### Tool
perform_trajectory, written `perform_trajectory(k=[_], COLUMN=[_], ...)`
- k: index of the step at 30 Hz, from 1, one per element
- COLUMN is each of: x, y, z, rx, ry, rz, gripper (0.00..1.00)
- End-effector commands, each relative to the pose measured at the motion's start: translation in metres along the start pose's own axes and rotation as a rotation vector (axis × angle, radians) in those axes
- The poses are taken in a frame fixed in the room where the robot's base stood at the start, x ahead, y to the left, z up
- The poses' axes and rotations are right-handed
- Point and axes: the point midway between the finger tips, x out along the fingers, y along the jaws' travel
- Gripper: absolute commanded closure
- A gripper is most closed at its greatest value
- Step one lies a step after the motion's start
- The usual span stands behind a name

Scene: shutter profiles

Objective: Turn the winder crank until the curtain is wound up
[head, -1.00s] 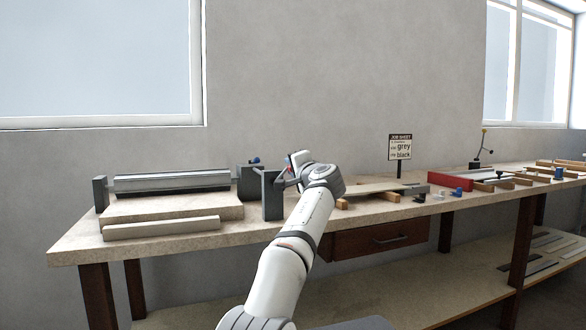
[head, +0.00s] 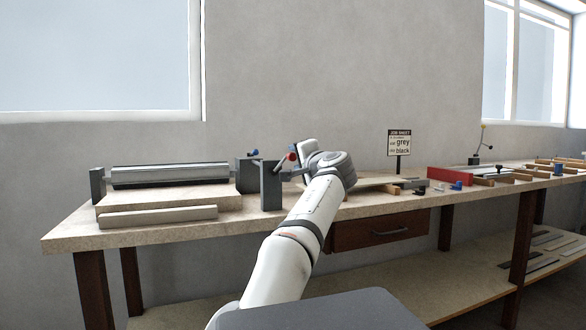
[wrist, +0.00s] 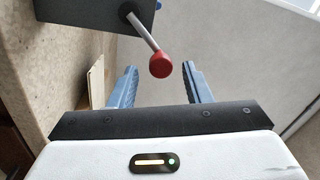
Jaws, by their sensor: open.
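The winder crank shows in the wrist view as a metal rod with a red knob (wrist: 160,65), sticking out of a dark grey block (wrist: 95,14). The red knob (head: 292,157) also shows in the head view beside a grey post (head: 271,185). My gripper (wrist: 159,78) is open, with one blue-grey finger on each side of the knob's line. The knob lies near the level of the fingertips, with gaps on both sides. In the head view a silver roller (head: 170,172) with a dark strip below it lies across the left of the bench; I cannot tell how much curtain is wound.
A blue knob (head: 254,153) sits on another grey block behind the post. A pale bar (head: 158,217) lies at the bench's front left. A job sheet sign (head: 399,142), a red block (head: 449,176) and several small parts stand to the right.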

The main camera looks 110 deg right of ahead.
Motion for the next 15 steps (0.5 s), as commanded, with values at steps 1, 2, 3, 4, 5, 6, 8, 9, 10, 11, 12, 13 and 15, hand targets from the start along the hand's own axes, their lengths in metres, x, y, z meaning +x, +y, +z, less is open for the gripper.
perform_trajectory(k=[1, 2, 3, 4, 5, 6, 8, 9, 10, 11, 12, 13, 15], x=[-0.007, -0.011, -0.016, -0.019, -0.021, -0.024, -0.027, -0.028, -0.028, -0.029, -0.029, -0.029, -0.029], y=[0.004, 0.004, 0.002, 0.002, 0.002, 0.002, 0.0, 0.0, -0.001, -0.001, -0.002, -0.002, -0.002], z=[0.002, 0.001, 0.0, 0.0, 0.0, 0.0, -0.001, -0.001, -0.001, -0.001, -0.001, -0.001, -0.001], rx=[-0.001, 0.0, -0.001, 0.0, 0.001, 0.001, 0.001, 0.001, 0.001, 0.001, 0.001, 0.001, 0.001], ry=[0.002, 0.002, 0.001, 0.001, 0.0, 0.0, 0.0, 0.0, 0.0, 0.0, 0.0, 0.0, 0.0], rz=[-0.001, 0.0, 0.0, 0.0, 0.001, 0.001, 0.001, 0.001, 0.001, 0.001, 0.001, 0.001, 0.001], gripper=[0.56, 0.56, 0.56, 0.56, 0.56, 0.56, 0.56, 0.56, 0.56, 0.56, 0.56, 0.56, 0.56])
